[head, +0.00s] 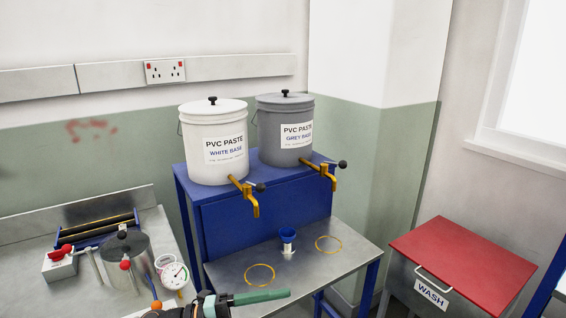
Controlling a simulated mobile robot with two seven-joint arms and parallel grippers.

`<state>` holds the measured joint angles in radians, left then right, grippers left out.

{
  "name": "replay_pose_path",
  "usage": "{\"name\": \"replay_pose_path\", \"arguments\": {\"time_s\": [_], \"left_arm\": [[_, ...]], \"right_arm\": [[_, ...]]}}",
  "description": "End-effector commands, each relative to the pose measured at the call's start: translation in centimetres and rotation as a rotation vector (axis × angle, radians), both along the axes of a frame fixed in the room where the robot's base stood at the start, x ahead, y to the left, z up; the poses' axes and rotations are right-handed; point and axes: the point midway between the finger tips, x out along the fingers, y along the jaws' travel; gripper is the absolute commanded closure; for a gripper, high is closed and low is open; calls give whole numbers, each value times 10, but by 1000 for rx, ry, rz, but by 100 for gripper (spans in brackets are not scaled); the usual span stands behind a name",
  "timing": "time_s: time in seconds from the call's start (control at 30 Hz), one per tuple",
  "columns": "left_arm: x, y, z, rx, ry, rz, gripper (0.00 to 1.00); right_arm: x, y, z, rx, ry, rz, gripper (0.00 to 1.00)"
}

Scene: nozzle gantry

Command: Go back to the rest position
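My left gripper (259,296) shows at the bottom edge, left of centre, with a dark wrist and a teal finger part pointing right. It is seen from the side and partly cut off by the frame, so whether its fingers are apart is unclear. No held object can be made out. It is in front of the steel shelf (300,270) of the blue stand. My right gripper is not in view. A small blue and white cup (288,241) stands upright on the shelf, apart from my gripper, between two yellow rings.
White (205,165) and grey (272,145) paste buckets stand on the blue stand (240,225); brass taps (252,200) jut forward. A left bench holds a metal pot (124,262), a dial gauge (174,275) and a roller device (98,232). A red-lidded WASH bin (465,265) stands right.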

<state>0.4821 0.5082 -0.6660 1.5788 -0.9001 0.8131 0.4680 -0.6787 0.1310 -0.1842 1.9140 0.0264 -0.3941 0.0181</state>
Motion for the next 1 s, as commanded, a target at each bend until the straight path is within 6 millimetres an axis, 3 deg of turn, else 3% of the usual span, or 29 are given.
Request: {"name": "replay_pose_path", "arguments": {"time_s": [0.17,0.27,0.43,0.57,0.7,0.83,1.0], "left_arm": [[5,13,-16,-276,234,285,40],[7,34,-41,-379,393,469,40],[-10,80,-112,-469,707,793,40],[-51,114,-180,-468,976,1026,40],[-112,140,-241,-421,1243,1218,40],[-158,151,-272,-377,1407,1313,40],[-182,155,-285,-349,1490,1356,40]], "right_arm": [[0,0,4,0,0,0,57],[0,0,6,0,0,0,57],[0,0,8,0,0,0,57],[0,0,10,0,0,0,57],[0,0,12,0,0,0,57],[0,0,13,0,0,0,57],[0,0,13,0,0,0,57]]}}
